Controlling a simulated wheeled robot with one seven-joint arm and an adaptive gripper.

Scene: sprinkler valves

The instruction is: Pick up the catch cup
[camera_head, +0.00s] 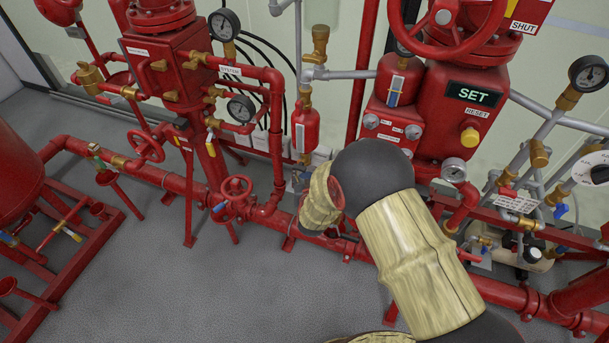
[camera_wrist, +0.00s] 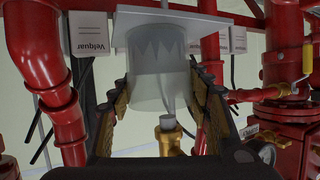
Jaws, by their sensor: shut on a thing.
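The catch cup (camera_wrist: 155,82) is a translucent grey-white cup with a jagged zigzag pattern near its upper end in the wrist view. It sits between the two fingers of my gripper (camera_wrist: 160,100), which are shut on its sides. Its upper end in the picture meets a pale flat plate (camera_wrist: 205,24); I cannot tell whether they touch. In the head view my arm covers the area around the gripper, and the cup cannot be made out there.
In the wrist view a brass fitting (camera_wrist: 170,135) lies just below the cup. A thick red pipe (camera_wrist: 38,60) and a white Velquar box (camera_wrist: 88,33) are at left. Red valve bodies (camera_wrist: 285,125) are at right. In the head view, grey floor (camera_head: 110,260) is free at lower left.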

